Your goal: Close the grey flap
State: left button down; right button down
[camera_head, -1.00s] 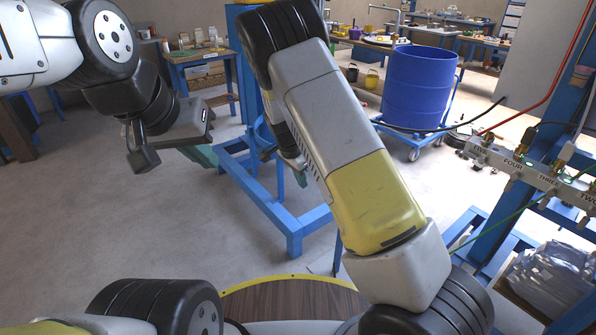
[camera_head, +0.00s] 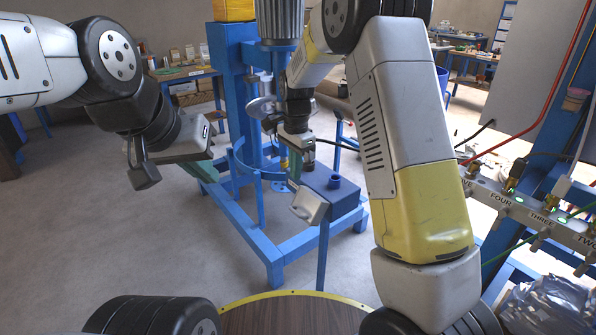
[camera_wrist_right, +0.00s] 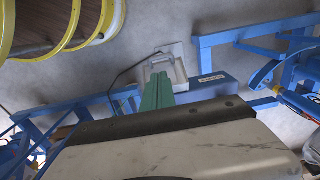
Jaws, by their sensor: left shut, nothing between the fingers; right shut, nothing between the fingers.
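The grey flap (camera_head: 309,204) is a pale metal plate at the front of a small blue box (camera_head: 342,193) on a stand, in the head view's middle. It hangs out at a slant from the box. In the right wrist view, the flap (camera_wrist_right: 165,68) shows just beyond the fingertips, partly covered by them. My right gripper (camera_head: 295,168) is shut and empty, above and close to the flap; contact cannot be told. Its green fingers show together in the right wrist view (camera_wrist_right: 157,84). My left gripper (camera_head: 202,171) is shut and empty at the left, away from the flap, partly hidden by its wrist.
The blue mixer frame (camera_head: 231,100) stands behind the box, with floor beams (camera_head: 255,245) around it. A valve manifold (camera_head: 530,210) with hoses is at the right. A round brown table top (camera_head: 290,316) lies in front. Floor at the left is clear.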

aim_at(295, 211)
notch_tip(295, 211, down, 13)
jog(key=shift+r, duration=0.2)
jog(key=shift+a, duration=0.1)
dwell(0.4)
jog(key=shift+a+f+t+h, duration=0.15)
jog(key=shift+f+t+h, duration=0.45)
jog(key=shift+f+h, duration=0.3)
jog(key=shift+f+t+h, duration=0.6)
jog(key=shift+f+h, duration=0.15)
jog(key=shift+h, duration=0.05)
jog(key=shift+w+d+f, duration=0.1)
jog(key=shift+d+f, duration=0.1)
jog(key=shift+d, duration=0.1)
jog(key=shift+x, duration=0.95)
